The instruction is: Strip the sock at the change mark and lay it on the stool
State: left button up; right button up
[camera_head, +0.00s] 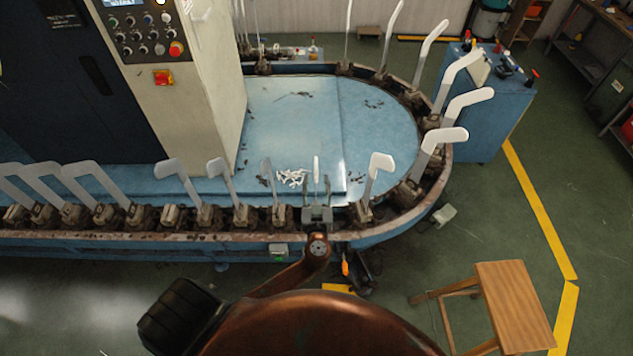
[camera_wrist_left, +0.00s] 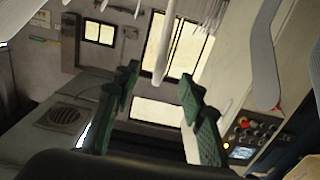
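Pale foot-shaped forms stand in a row around the blue boarding machine's track; those at the right, such as this one (camera_head: 445,138), look whiter than the grey ones at the left (camera_head: 80,182). I cannot tell which of them wear socks. My left gripper (camera_head: 317,208) is at the front rail, in line with a narrow, edge-on form (camera_head: 316,168). In the left wrist view its green fingers (camera_wrist_left: 160,82) are apart, with a pale form end (camera_wrist_left: 162,60) showing between them; contact is unclear. The wooden stool (camera_head: 515,305) stands at the lower right, its visible top bare. My right gripper is not in view.
A control cabinet (camera_head: 160,90) rises at the upper left. White scraps (camera_head: 292,177) lie on the blue deck (camera_head: 300,110). A small orange piece (camera_head: 345,265) shows below the front rail. A blue cart (camera_head: 490,110) stands at the right. Green floor is open around the stool.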

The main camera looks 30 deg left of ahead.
aim_at(316, 168)
pick_arm(q)
jog(key=shift+p+x, duration=0.9)
jog(key=shift+x, duration=2.5)
jog(key=shift+f, duration=0.1)
jog(key=shift+c, duration=0.5)
grip_shut()
jog(key=shift+r+p, duration=0.95)
jog(key=shift+r, duration=1.6)
